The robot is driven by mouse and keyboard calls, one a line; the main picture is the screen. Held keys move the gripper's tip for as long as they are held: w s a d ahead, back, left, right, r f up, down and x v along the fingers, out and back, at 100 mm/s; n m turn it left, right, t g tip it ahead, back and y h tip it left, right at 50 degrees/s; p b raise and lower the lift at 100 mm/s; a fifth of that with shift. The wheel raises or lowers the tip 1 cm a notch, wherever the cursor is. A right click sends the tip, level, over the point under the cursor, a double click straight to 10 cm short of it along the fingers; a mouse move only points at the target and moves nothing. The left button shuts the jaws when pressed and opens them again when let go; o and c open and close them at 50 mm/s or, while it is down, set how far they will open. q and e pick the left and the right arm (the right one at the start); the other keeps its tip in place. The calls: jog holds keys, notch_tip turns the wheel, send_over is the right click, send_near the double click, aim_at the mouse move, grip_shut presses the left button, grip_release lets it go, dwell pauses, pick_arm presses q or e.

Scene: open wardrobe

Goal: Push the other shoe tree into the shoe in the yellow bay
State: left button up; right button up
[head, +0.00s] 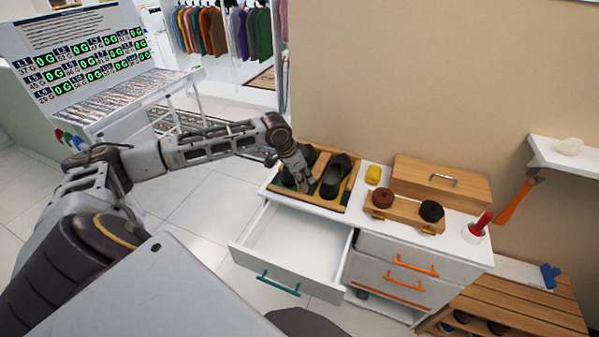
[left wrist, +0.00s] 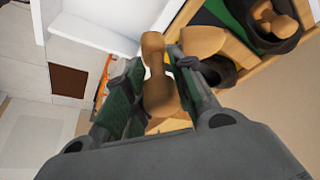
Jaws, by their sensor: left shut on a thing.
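The wooden tray (head: 335,205) on the white cabinet holds dark shoes in bays. One dark shoe (head: 335,176) lies in the right bay. My left gripper (head: 302,183) is over the tray's left part, beside that shoe. Another dark shoe (left wrist: 218,72) shows behind a finger, with a little yellow nearby. A wooden wedge beside it is unclear. My right gripper is out of view.
The drawer (head: 295,242) below the tray stands open and empty. The wall stands close behind.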

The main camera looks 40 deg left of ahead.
pick_arm(q)
jog(key=shift+w+d+r+m+g+h, duration=0.2)
jog(key=shift+d+m, duration=0.25)
jog(key=shift+m, duration=0.35)
jog(key=shift+s+d+r+m+g+h, duration=0.15)
jog(key=shift+d+m+h, duration=0.1)
jog(key=shift+d+m, duration=0.4)
jog(key=shift+w+d+m+g+h, duration=0.15)
jog(key=shift+d+m+h, duration=0.15)
jog(key=shift+m, duration=0.65)
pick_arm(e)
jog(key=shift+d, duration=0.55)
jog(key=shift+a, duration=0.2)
pick_arm(q)
jog(key=shift+m, duration=0.5)
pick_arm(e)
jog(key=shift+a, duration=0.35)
